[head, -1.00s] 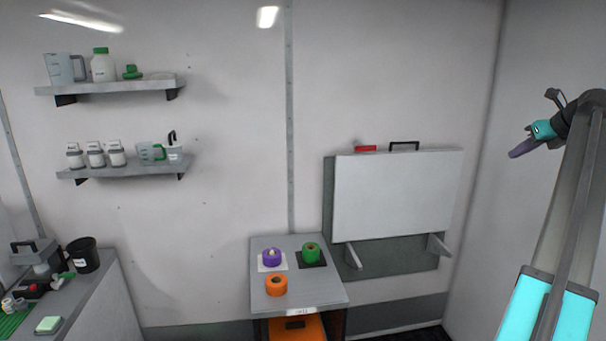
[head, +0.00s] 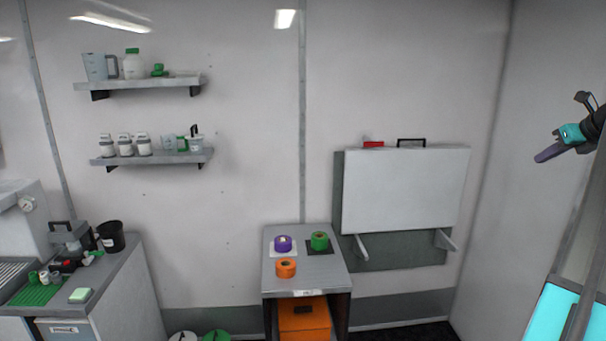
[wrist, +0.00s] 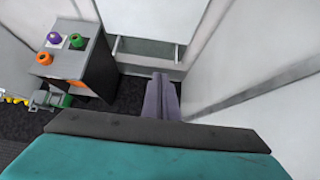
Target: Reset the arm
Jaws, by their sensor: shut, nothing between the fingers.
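My arm is raised at the right edge of the head view. My gripper (head: 549,152) has purple fingers and points left, in front of the bare right wall and well clear of the wall panel. In the wrist view my gripper (wrist: 162,97) shows its two purple fingers side by side, closed together and empty. Nothing touches the fingers. Part of my arm is cut off by the right edge of the head view.
A small table (head: 310,281) holds purple (head: 283,244), green (head: 319,241) and orange (head: 286,268) rolls. A white fold-up panel (head: 402,190) hangs on the wall. Shelves (head: 140,82) and a counter (head: 115,275) are at left. Air around my gripper is free.

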